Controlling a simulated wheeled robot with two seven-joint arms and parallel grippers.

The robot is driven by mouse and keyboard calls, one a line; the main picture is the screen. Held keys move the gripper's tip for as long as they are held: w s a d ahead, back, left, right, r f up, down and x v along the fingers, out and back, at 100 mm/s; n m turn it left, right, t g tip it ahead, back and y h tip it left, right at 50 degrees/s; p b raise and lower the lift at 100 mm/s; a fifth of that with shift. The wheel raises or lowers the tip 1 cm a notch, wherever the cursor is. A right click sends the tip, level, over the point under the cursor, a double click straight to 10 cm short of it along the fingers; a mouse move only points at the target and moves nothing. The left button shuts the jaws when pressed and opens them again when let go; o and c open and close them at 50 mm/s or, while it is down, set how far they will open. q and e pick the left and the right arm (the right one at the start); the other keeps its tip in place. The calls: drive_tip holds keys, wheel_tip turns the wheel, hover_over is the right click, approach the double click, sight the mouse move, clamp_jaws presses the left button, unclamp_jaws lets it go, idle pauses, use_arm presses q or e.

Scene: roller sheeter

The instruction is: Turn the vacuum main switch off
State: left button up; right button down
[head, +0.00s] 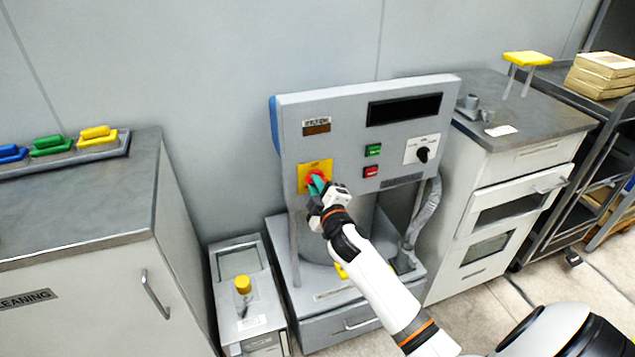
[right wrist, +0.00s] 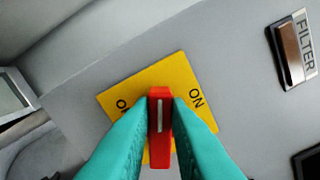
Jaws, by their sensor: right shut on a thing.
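The vacuum main switch is a red handle (right wrist: 160,127) with a white line, on a yellow plate (right wrist: 172,76) on the grey machine panel. In the head view the yellow plate (head: 308,172) is at the panel's left, with the red switch (head: 316,177) partly hidden. My right gripper (right wrist: 160,112) is shut on the red handle, one teal finger on each side. In the wrist view the white line runs upright, with "ON" to its right and a partly covered label starting with "O" to its left. My left gripper is not in view.
A green button (head: 373,150), a red button (head: 371,172) and a black knob (head: 423,154) are right of the switch. A filter indicator (head: 316,127) is above it. A grey box (head: 240,290) stands below.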

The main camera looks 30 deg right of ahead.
drive_tip(key=n, duration=0.5)
drive_tip(key=shift+a+f+n+p, duration=0.1)
drive_tip(key=shift+f+n+p, duration=0.2)
drive_tip(key=shift+f+p, duration=0.1)
idle(0.3)
drive_tip(key=c, duration=1.4)
unclamp_jaws()
drive_tip(key=b+v, duration=0.1)
drive_tip(key=v, duration=1.1)
